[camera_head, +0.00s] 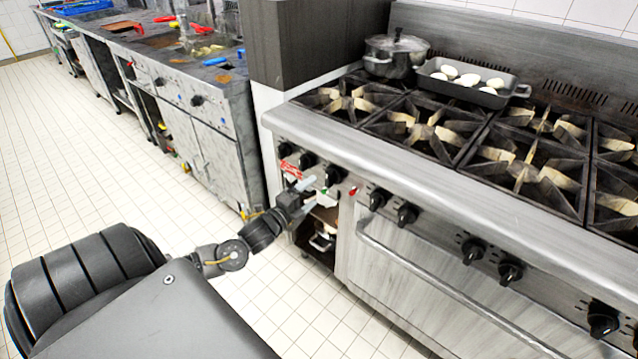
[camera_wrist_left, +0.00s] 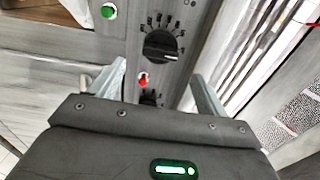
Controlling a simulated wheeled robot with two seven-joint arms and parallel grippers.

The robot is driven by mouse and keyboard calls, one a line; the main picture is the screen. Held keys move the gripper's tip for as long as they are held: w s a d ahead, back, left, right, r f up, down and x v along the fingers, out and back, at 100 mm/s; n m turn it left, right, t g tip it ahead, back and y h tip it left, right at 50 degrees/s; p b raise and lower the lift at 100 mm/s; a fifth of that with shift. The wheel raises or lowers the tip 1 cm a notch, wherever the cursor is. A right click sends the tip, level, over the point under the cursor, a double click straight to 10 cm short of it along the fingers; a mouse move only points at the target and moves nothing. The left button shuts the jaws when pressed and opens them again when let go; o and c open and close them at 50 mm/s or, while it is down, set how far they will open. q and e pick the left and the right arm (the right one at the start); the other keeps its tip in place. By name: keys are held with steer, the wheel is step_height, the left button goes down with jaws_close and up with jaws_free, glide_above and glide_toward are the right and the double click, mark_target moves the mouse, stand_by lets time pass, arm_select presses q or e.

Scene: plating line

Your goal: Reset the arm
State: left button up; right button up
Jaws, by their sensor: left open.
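My left arm reaches in from the lower left in the head view. My left gripper (camera_head: 309,196) is in front of the stove's control panel, near the left end of the stove (camera_head: 450,262). Its two fingers are apart with nothing between them. In the left wrist view the open fingers (camera_wrist_left: 160,90) point toward the panel, with a black knob (camera_wrist_left: 160,46), a green button (camera_wrist_left: 108,11) and a red light (camera_wrist_left: 143,79) beyond. I cannot tell whether the fingers touch the panel. My right gripper is not in view.
A pot (camera_head: 394,57) and a dark tray (camera_head: 480,92) holding several white round items stand at the back of the stove. The oven handle (camera_head: 440,285) sticks out in front. A counter (camera_head: 205,140) with clutter runs along the left. The tiled floor (camera_head: 60,170) at left is clear.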

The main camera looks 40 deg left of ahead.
arm_select(q)
steer(key=shift+s, duration=0.75)
